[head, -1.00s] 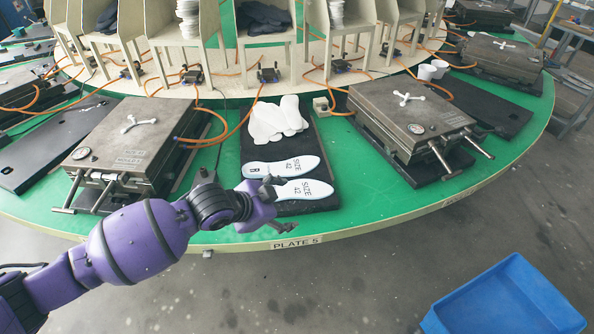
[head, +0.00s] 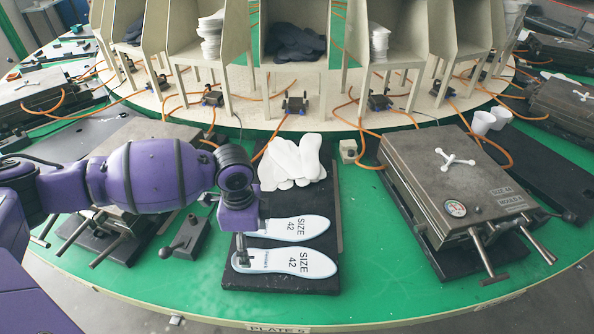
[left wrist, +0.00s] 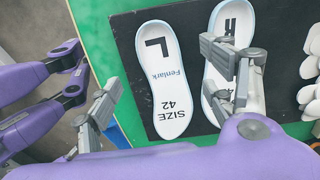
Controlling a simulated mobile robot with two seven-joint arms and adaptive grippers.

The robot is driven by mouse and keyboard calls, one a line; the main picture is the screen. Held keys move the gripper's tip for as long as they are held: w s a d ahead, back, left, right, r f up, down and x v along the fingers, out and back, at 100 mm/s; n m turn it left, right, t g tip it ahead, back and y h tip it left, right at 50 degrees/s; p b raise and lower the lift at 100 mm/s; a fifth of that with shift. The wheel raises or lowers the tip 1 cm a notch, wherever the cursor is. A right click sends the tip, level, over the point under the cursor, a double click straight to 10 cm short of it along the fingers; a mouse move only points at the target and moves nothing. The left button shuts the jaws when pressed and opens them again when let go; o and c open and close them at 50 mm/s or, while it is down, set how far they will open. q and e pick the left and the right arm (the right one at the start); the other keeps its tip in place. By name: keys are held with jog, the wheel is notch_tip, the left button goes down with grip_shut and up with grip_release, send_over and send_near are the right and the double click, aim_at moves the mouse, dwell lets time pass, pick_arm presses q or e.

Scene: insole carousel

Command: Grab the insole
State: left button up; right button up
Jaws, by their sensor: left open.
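Two white insoles marked SIZE 42 lie side by side on a black board on the green table. The near insole (head: 300,262) shows an L in the left wrist view (left wrist: 165,85). The far insole (head: 298,228) shows part of an R in the left wrist view (left wrist: 225,62). My left gripper (head: 241,250) is open and empty above the left ends of the insoles. In the left wrist view, its fingers (left wrist: 165,92) stand apart on either side of the L insole, one over the R insole and the other by the board's edge. My right gripper is not clearly seen.
A pile of white insole-shaped pieces (head: 292,160) lies at the back of the black board (head: 328,205). A metal mould (head: 450,180) stands to the right, another mould (head: 125,143) to the left, partly behind my arm. Two white cups (head: 490,120) stand far right.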

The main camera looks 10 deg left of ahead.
pick_arm(q)
jog(key=f, duration=0.6)
jog(key=shift+s+a+f, duration=0.15)
jog(key=shift+a+f, duration=0.2)
jog(key=shift+f, duration=0.05)
jog(key=c, duration=1.2)
jog(key=shift+r, duration=0.1)
